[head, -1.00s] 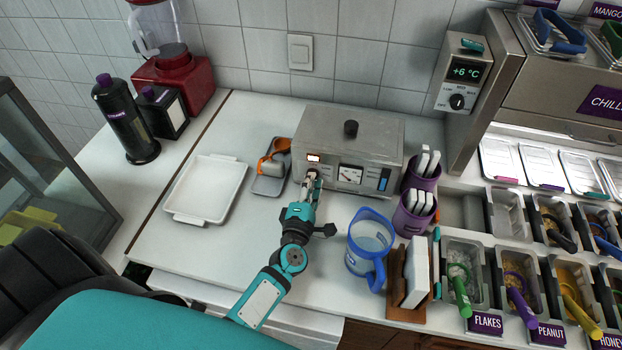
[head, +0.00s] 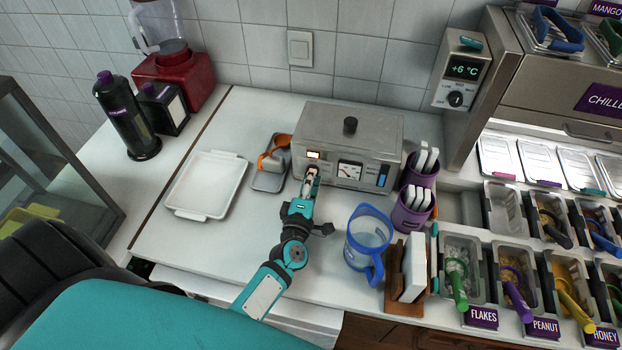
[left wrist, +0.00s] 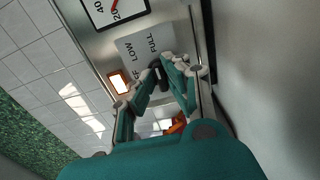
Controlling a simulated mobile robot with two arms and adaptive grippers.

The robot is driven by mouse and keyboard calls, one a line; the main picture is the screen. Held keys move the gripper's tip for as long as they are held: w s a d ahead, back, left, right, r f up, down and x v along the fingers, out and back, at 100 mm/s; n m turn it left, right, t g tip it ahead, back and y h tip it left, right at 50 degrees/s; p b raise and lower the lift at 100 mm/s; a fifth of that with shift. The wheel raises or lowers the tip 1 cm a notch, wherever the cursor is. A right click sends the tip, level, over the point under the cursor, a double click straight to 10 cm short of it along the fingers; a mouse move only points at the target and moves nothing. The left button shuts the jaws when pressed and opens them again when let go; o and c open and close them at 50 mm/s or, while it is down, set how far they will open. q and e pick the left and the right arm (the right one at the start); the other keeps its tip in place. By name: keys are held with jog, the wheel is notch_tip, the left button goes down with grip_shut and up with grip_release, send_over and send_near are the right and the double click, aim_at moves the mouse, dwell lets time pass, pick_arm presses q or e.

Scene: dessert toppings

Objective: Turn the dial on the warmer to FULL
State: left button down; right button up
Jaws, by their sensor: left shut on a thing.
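The warmer (head: 335,125) is a grey metal box with a black lid knob, standing on the white counter. Its front has a lit orange lamp, a needle gauge (head: 350,170) and a blue strip. My left gripper (head: 311,174) is at the left part of the front. In the left wrist view its fingers are shut on the small dark dial (left wrist: 156,68), beside a plate (left wrist: 146,42) lettered LOW and FULL, with part of OFF showing. The fingers mostly cover the dial, so I cannot tell where it points. The right gripper is not in view.
Left of the warmer are a small grey tray (head: 265,182) with an orange-handled scoop (head: 278,154) and a white tray (head: 193,206). To the right are purple cups (head: 411,213), a blue jug (head: 368,238) and a wooden holder (head: 403,305). The counter before the warmer is mostly clear.

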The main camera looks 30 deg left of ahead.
pick_arm(q)
jog(key=c, duration=1.4)
grip_release()
jog(key=v, duration=1.2)
